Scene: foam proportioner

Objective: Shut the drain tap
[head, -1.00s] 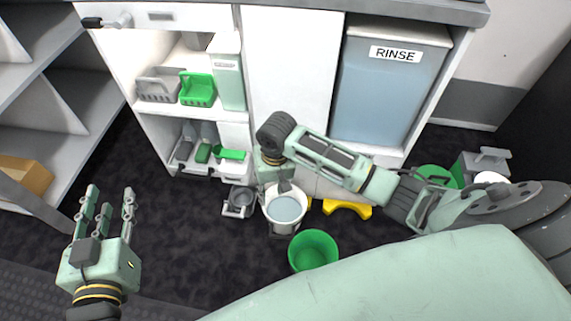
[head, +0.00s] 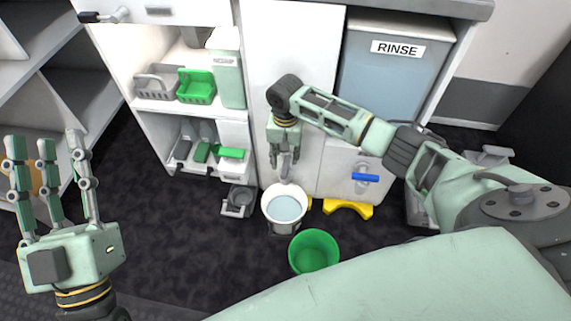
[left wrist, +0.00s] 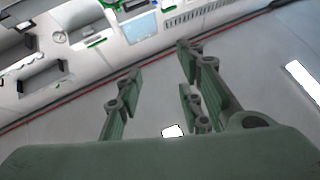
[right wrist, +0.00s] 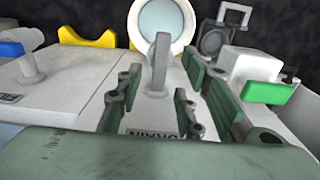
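A grey tap (right wrist: 158,62) with an upright lever or spout stands on the white cabinet front, above a white bucket (head: 284,206) of pale liquid. In the head view the tap (head: 286,172) is partly hidden by my right gripper (head: 284,158). The right wrist view shows my right gripper (right wrist: 160,90) open, its fingers on either side of the tap, with gaps between. My left gripper (head: 45,145) is open and empty at the left, away from the cabinet.
A second tap with a blue handle (head: 366,177) is right of the grey one, below the RINSE tank (head: 385,85). A green bucket (head: 313,252), a yellow stand (head: 348,208) and a grey caddy (head: 238,201) are on the floor. Shelves (head: 35,60) stand at the left.

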